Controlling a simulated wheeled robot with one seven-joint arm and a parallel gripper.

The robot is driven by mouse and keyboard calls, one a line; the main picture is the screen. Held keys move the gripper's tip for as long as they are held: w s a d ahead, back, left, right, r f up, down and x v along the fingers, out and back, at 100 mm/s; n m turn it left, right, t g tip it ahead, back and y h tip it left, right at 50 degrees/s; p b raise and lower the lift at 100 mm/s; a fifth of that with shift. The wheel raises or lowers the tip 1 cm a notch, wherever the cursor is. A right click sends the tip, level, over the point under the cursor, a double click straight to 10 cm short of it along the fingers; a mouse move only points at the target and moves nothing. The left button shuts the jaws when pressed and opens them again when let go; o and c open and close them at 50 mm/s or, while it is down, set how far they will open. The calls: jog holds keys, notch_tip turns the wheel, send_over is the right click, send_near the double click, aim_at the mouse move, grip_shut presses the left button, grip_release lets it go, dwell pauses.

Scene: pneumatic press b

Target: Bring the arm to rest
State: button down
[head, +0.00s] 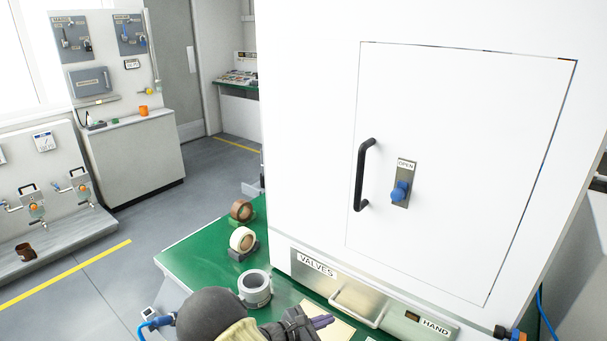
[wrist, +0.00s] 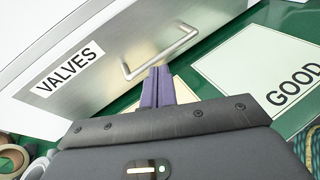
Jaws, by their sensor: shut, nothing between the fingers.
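My gripper (head: 322,322) is at the bottom of the head view, over the green bench top in front of the press. Its two purple fingers are together with nothing between them. In the wrist view my gripper (wrist: 158,84) points at the metal drawer handle (wrist: 160,52) of the drawer marked VALVES (wrist: 90,75). The fingertips appear just below the handle; I cannot tell whether they touch it. In the head view the drawer handle (head: 355,310) is above and right of the fingers. The drawer front looks flush with the white cabinet.
The white cabinet (head: 310,130) has a shut door with a black handle (head: 362,175) and a blue knob (head: 400,190). Tape rolls (head: 243,240) stand on the green bench (head: 190,254) at left. A GOOD card (wrist: 255,65) lies right of my gripper.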

jog(key=s+d+r+m+g+y+p, duration=0.4)
jog(key=s+d+r+m+g+y, duration=0.2)
jog(key=s+d+r+m+g, duration=0.4)
jog(key=s+r+m+t+y+p, duration=0.4)
jog(key=s+r+m+y, duration=0.2)
jog(key=s+r+m, duration=0.4)
notch_tip(320, 180, up, 4)
jog(key=shift+f+m+t+y, duration=0.3)
jog(key=shift+m+y, duration=0.1)
jog(key=shift+m, duration=0.8)
jog(key=shift+w, duration=0.1)
